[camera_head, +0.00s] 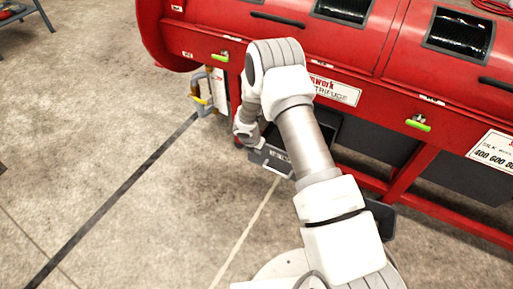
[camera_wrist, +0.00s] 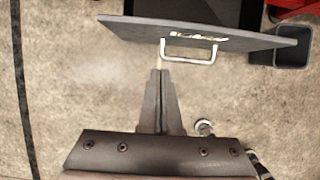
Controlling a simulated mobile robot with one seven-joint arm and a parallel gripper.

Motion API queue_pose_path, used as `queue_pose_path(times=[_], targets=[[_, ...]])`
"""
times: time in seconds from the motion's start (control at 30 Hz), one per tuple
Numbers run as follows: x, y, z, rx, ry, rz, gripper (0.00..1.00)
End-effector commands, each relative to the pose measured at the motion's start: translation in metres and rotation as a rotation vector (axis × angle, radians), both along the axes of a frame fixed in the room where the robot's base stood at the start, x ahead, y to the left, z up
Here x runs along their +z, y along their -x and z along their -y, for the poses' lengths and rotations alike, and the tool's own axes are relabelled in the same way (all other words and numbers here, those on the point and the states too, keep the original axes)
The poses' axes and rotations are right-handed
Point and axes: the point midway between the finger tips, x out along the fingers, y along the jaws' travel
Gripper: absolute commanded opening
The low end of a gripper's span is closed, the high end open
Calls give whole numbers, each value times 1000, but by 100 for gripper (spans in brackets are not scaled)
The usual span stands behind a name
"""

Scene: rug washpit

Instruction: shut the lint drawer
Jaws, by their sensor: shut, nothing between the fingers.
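The lint drawer (camera_head: 268,160) is dark grey and stands out, open, from the lower front of the red machine. Part of it is hidden behind my arm in the head view. In the wrist view its front panel (camera_wrist: 240,38) crosses the top, with a dark inside behind it. A pale bar handle (camera_wrist: 188,61) is on the panel. My gripper (camera_wrist: 160,71) is shut and empty, its tips just in front of the handle's left end. I cannot tell whether they touch it. In the head view the fingers are hidden.
The red machine (camera_head: 290,45) fills the top, with green latches (camera_head: 418,124) and red lower rails (camera_head: 455,225). A grey bin (camera_wrist: 292,50) stands right of the drawer. A yellow-handled fitting (camera_head: 201,98) is at the machine's left end.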

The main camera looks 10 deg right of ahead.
Motion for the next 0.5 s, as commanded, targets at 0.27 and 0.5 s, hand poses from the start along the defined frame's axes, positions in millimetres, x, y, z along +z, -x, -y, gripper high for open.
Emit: queue_pose_path(times=[0.27, 0.5], targets=[[-37, -25, 18, -6, -2, 4, 0], [-36, -42, 30, -4, -2, 2, 0]])
